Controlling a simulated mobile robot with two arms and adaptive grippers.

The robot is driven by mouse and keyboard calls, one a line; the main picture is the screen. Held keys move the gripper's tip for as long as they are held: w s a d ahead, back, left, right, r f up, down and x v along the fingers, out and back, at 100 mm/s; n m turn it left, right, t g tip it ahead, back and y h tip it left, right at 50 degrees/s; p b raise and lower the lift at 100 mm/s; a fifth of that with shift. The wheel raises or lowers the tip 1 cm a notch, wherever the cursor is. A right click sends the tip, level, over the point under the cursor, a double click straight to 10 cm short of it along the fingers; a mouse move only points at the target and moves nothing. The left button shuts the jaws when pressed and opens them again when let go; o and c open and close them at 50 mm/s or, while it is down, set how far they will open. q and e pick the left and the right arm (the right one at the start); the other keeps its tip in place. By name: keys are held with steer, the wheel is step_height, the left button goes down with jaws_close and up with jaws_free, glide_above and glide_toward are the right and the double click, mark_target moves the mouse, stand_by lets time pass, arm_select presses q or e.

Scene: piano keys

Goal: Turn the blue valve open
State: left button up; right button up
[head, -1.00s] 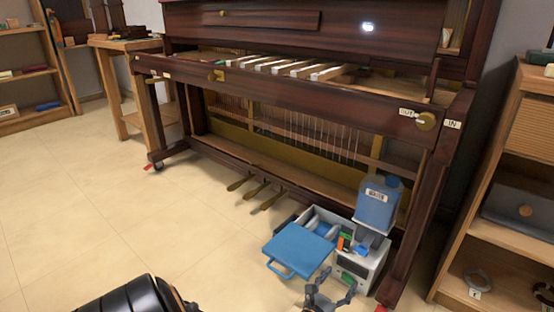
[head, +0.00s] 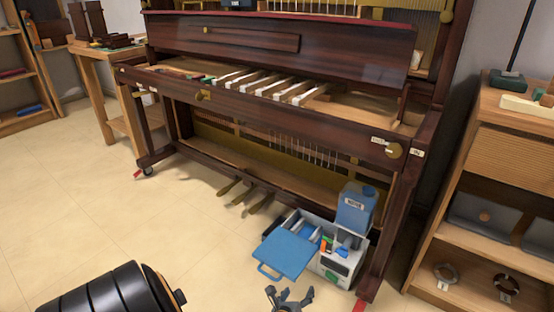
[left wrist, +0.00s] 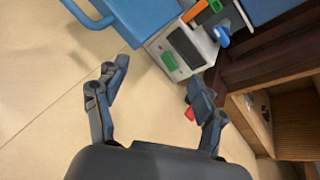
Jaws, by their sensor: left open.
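A small blue part that may be the blue valve (left wrist: 222,36) shows in the left wrist view, on the pale box (left wrist: 180,50) at the upper right. In the head view the pale box (head: 332,268) stands on the floor below the piano's right end, its blue lid (head: 290,253) open to the left. A blue labelled tank (head: 355,210) is at its back right. My left gripper (head: 289,294) is open and empty, in front of the box. It also shows in the left wrist view (left wrist: 158,76), fingers apart, short of the box. My right gripper is not in view.
The piano (head: 270,110) stands behind the box, with loose white keys (head: 270,84) and pedals (head: 240,192) near the floor. A wooden shelf (head: 485,205) is at the right, a wooden table (head: 105,60) at the back left. The floor (head: 90,195) at left is bare.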

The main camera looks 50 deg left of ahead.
arm_select(q)
steer(key=s+d+n+g+p, duration=0.1)
steer(key=s+n+g+p, duration=0.3)
steer(key=s+p, duration=0.6)
steer(key=shift+r+n+h, duration=0.25)
steer(key=shift+n+h, duration=0.15)
steer(key=shift+n, duration=0.7)
